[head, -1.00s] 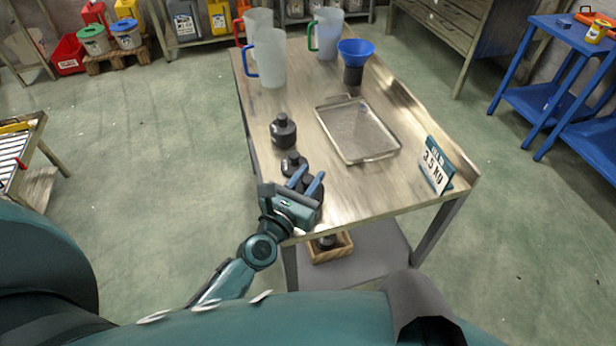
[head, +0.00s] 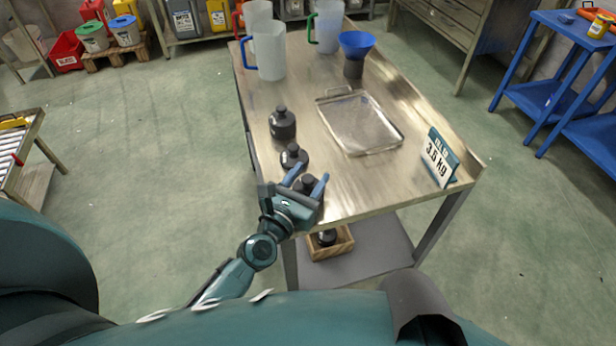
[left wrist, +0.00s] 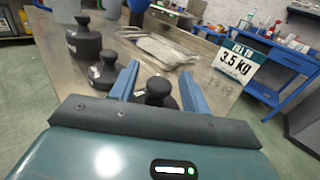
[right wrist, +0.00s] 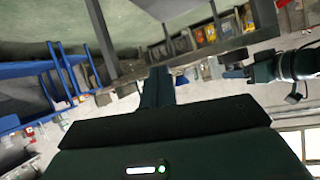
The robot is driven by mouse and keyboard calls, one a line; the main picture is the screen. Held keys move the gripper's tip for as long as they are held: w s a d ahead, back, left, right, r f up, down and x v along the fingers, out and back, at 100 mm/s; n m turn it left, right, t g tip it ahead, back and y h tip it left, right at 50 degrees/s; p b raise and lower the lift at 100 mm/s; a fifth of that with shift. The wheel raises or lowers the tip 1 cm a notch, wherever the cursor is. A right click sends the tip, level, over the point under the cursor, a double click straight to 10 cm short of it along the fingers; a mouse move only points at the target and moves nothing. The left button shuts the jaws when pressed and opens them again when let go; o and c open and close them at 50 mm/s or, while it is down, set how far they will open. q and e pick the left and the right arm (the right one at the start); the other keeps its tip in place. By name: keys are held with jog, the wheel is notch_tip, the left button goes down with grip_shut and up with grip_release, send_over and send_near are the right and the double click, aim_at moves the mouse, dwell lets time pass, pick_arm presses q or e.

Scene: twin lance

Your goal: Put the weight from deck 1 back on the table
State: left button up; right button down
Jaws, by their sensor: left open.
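Three black knobbed weights stand in a row along the table's left edge: a far one (head: 282,124), a middle one (head: 293,157) and a near one (head: 308,184). My left gripper (head: 307,182) is open at the near weight, with its blue fingers either side of the knob. In the left wrist view the near weight (left wrist: 158,91) shows between the spread fingers, its lower part hidden by the gripper body. The steel table (head: 375,190) holds them. My right gripper (right wrist: 157,86) shows only in its own wrist view, shut and empty. I cannot identify deck 1.
A metal tray (head: 360,122) lies mid-table. A sign (head: 440,160) stands at the near right; it reads 3.5 kg in the left wrist view. Jugs (head: 269,50) and a blue funnel (head: 356,42) stand at the back. A wooden crate (head: 332,245) sits on the lower shelf.

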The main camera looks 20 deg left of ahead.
pick_arm(q)
jog(key=shift+r, duration=0.1)
jog(key=shift+s, duration=0.3)
jog(key=s+a+b, duration=0.2)
jog(key=s, duration=0.9)
jog(key=s+d+f+n+g, duration=0.1)
jog(key=s+f+n+g, duration=0.2)
jog(key=n, duration=1.4)
jog(key=s+d+f+n+g+h, duration=0.1)
jog(key=s+d+f+n+g, duration=0.1)
jog(key=n, duration=1.6)
notch_tip(320, 180, down, 2)
jog(key=shift+s+d+f+n+g, duration=0.1)
jog(key=shift+s+d+n+g, duration=0.2)
jog(key=shift+s+g, duration=0.2)
jog(key=shift+s, duration=0.1)
